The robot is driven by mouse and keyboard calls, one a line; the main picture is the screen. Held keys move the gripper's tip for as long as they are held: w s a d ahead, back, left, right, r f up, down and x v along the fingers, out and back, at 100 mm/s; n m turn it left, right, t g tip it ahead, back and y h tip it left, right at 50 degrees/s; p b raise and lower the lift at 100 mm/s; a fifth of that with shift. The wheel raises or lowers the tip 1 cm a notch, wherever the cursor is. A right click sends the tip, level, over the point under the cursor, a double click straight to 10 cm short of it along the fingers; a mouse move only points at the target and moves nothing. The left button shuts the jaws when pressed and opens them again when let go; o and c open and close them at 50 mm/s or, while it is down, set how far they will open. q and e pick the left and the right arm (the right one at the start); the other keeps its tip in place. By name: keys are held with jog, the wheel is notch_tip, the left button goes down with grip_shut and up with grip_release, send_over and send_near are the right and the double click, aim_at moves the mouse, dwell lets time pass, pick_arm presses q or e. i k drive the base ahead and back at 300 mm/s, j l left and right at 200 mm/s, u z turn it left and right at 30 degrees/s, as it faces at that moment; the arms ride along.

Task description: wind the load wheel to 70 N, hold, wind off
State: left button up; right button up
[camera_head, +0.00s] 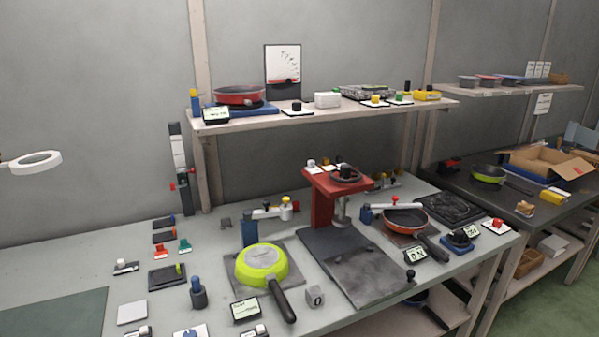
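The load wheel (345,174) is a dark round handwheel with a knob, on top of a red press frame (321,203) at the middle of the bench. A grey metal spindle (342,212) hangs below it over a dark plate. A small display (415,255) stands right of the press, beside an orange-rimmed pan (405,221); its digits are too small to read surely. Another display (245,310) lies in front of an upturned lime-green pan (262,262).
A shelf (330,113) with a red pan (240,95) and small items runs behind the press. Clamp arms (272,212) flank the press on both sides.

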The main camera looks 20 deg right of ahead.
aim_at(459, 236)
jog(key=z, duration=1.5)
